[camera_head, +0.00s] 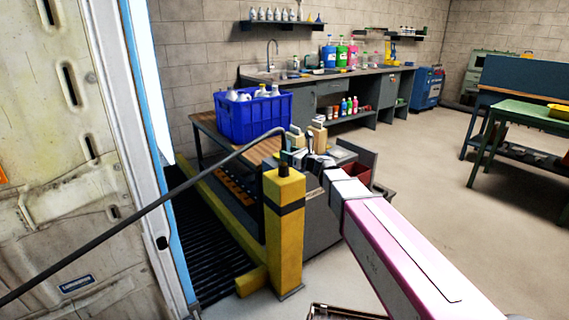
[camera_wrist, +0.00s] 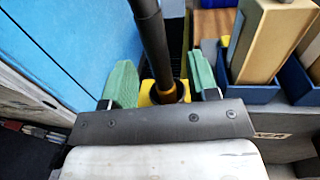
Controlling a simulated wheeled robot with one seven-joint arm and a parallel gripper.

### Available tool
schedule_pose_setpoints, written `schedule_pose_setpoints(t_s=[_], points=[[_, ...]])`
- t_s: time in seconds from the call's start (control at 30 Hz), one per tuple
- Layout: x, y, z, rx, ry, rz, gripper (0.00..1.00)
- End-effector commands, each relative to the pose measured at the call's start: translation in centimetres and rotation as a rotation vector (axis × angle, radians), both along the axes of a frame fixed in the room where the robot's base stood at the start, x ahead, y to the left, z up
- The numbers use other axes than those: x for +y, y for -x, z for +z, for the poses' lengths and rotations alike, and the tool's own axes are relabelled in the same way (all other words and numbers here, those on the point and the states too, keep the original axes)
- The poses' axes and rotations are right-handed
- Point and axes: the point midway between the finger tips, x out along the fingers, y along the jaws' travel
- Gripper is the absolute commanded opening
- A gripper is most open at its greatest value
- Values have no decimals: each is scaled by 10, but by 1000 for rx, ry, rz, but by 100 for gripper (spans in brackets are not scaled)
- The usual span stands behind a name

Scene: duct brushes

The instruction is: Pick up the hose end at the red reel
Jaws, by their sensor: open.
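A dark hose (camera_head: 140,211) rises from the lower left and bends down into the top of a yellow post (camera_head: 284,235) with a dark band. In the wrist view the hose end (camera_wrist: 155,45) stands upright with an orange-yellow collar, over the yellow post top (camera_wrist: 150,96). My gripper (camera_wrist: 163,82) is open, with one green finger pad on each side of the hose. Gaps show on both sides. In the head view my gripper (camera_head: 300,158) is at the post top, partly hidden by my arm. No red reel is clearly recognisable.
A blue crate (camera_head: 236,120) with bottles stands on a bench behind the post. Wooden blocks (camera_wrist: 270,40) in blue bins (camera_wrist: 247,95) sit close to the right finger. A white vehicle door (camera_head: 60,150) fills the left. Open floor (camera_head: 440,190) lies to the right.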

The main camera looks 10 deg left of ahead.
Motion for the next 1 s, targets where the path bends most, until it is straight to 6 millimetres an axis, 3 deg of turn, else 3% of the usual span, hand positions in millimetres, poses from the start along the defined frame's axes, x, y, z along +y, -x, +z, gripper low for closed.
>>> schedule_pose_setpoints(t_s=[0.33,0.6,0.63,0.77,0.8,1.0], points=[[38,-24,-4,0,0,1,54],[41,-25,-4,-1,1,1,54],[41,-25,-4,-1,1,1,48],[41,-25,-4,-1,1,1,5],[41,-25,-4,-1,1,1,0],[41,-25,-3,-1,1,1,0]])
